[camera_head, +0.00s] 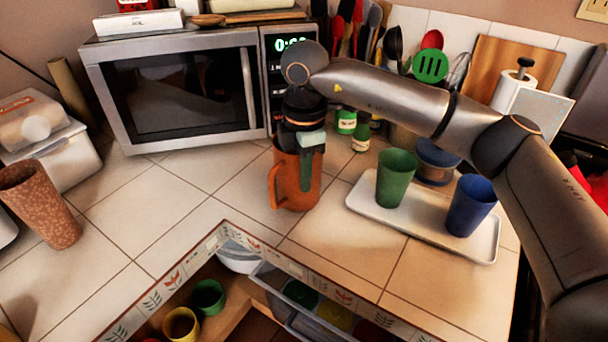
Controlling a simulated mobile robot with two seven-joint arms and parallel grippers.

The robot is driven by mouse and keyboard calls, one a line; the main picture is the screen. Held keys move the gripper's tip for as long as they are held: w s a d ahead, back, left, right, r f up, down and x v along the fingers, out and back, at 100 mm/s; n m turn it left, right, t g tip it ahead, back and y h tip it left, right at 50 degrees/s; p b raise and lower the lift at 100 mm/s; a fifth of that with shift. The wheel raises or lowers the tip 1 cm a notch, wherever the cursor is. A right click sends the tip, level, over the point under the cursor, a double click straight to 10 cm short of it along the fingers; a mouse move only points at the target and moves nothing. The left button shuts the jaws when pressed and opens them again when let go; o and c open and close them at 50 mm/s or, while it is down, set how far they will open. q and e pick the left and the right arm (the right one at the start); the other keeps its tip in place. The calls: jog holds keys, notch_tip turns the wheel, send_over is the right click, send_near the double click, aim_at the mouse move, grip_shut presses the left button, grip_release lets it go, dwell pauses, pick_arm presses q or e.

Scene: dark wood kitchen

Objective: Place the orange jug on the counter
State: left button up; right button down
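The orange jug (284,178) is upright at the middle of the tiled counter (225,182), in front of the microwave, with its handle to the left. Its base appears to be at the counter surface; I cannot tell whether there is a small gap. My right gripper (306,172) points down over the jug's rim, with one finger in front of the jug's near wall. The other finger is hidden, so I cannot tell whether the gripper is closed on the wall. My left gripper is not in view.
A white tray (408,226) with a green cup (395,178) and a blue cup (470,206) lies to the right. The microwave (180,95) stands behind. A brown patterned cup (42,205) is at left. An open drawer (270,275) is below the front edge. Counter left of the jug is clear.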

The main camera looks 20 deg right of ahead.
jog(key=c, duration=1.1)
grip_release()
jog(key=shift+f, duration=0.15)
notch_tip(320, 180, up, 12)
jog(key=shift+s+r, duration=0.15)
jog(key=shift+r, duration=0.05)
